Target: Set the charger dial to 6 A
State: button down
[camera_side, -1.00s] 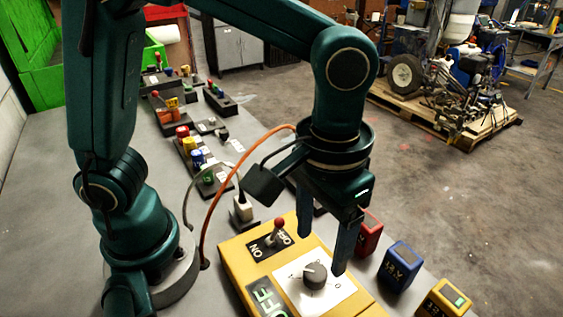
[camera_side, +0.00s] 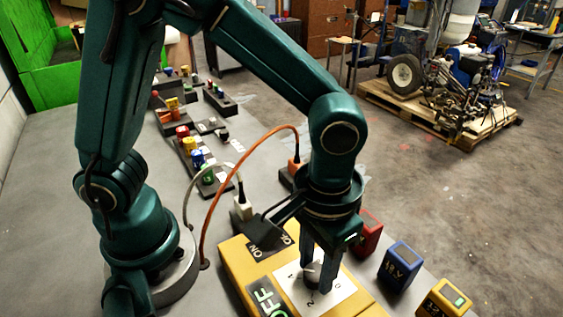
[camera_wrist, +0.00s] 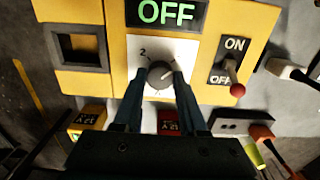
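The charger (camera_side: 237,268) is a yellow box on the bench. Its black round dial (camera_wrist: 159,76) sits on a white plate (camera_wrist: 178,47); a 2 is readable at its upper left in the wrist view, other marks partly hidden. The dial's pale pointer line points up and right there. My gripper (camera_wrist: 160,74) has one finger on each side of the dial and looks shut on it; actual contact is hard to see. In the side view my gripper (camera_side: 319,286) points down over the dial, partly hiding it. The charger's display (camera_wrist: 166,13) reads OFF in green.
A red-knobbed toggle switch (camera_wrist: 233,81) stands beside the dial on an ON/OFF plate. Red (camera_side: 368,232), blue (camera_side: 400,266) and yellow (camera_side: 443,299) battery packs stand right of the charger. Orange and grey cables arch behind it.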

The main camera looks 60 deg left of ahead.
aim_at(316, 271)
jog(key=shift+m, duration=0.4)
jog(key=m, duration=0.3)
jog(key=shift+m, duration=0.4)
jog(key=m, duration=0.4)
jog(key=shift+m, duration=0.3)
jog(key=m, duration=0.8)
jog(key=shift+m, duration=0.3)
jog(key=shift+c, duration=2.2)
grip_release()
jog(key=shift+r, duration=2.6)
